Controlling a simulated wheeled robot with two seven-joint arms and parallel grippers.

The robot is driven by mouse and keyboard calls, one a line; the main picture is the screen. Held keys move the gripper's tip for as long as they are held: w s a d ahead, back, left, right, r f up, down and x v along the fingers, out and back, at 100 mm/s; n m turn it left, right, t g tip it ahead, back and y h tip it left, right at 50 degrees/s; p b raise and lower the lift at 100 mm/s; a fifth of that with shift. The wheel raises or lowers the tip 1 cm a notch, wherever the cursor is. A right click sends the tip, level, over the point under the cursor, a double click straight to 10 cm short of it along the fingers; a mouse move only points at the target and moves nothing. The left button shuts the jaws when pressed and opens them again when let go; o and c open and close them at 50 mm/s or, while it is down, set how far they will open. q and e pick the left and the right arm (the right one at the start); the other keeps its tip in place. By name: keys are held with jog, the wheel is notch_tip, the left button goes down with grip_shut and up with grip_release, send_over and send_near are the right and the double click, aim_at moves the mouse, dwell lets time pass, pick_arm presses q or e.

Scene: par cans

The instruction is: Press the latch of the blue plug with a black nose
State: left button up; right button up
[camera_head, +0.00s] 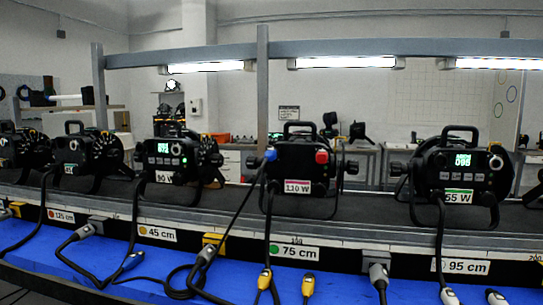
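A red connector (321,157) is at the upper right of the same face. Neither of my grippers is in view.
Several black par cans stand in a row on the dark shelf, one labelled 55 W (458,196) to the right. Upright metal posts (262,95) rise behind.

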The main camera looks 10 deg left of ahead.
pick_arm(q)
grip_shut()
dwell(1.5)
